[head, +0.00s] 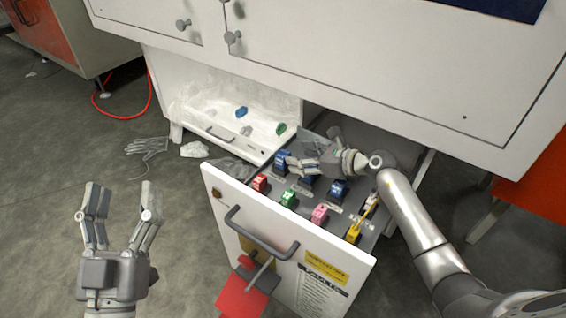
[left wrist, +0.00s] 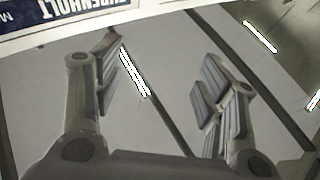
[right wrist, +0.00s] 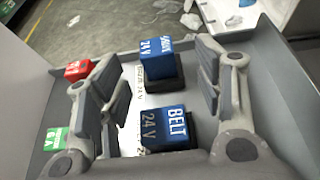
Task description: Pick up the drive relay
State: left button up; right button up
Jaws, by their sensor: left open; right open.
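The open drawer (head: 212,188) holds several coloured relay blocks; I cannot tell which is the drive relay. My right gripper (head: 297,155) is open over the drawer's back left part. In the right wrist view a blue block with 24 V and a second, unclear word (right wrist: 157,56) shows between the spread fingertips (right wrist: 158,75). A blue block reading BELT 24 V (right wrist: 178,128) lies nearer the palm side of that view. Neither is gripped. My left gripper (head: 122,200) is open and empty above the floor, left of the drawer; its wrist view shows a pale cabinet surface (left wrist: 150,70).
Red (head: 259,182), green (head: 289,198), pink (head: 320,215) and yellow (head: 354,233) blocks stand along the drawer's front. A glove (head: 148,147) lies on the floor.

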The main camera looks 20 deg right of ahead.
aim_at(283, 162)
jog(key=b+x, duration=0.1)
jog(key=x, duration=0.3)
jog(key=shift+a+f+b, duration=0.2)
jog(key=shift+b, duration=0.15)
jog(key=shift+w+a, duration=0.2)
pick_arm(q)
jog(key=s+r+t+h, duration=0.1)
jog(key=s+r+t, duration=0.3)
jog(key=s+r, duration=0.1)
jog(key=shift+a+r+t+h, duration=0.25)
jog(key=shift+r+t+h, duration=0.15)
jog(key=shift+r, duration=0.2)
pick_arm(e)
jog(key=c, duration=1.1)
jog(key=shift+c, duration=0.2)
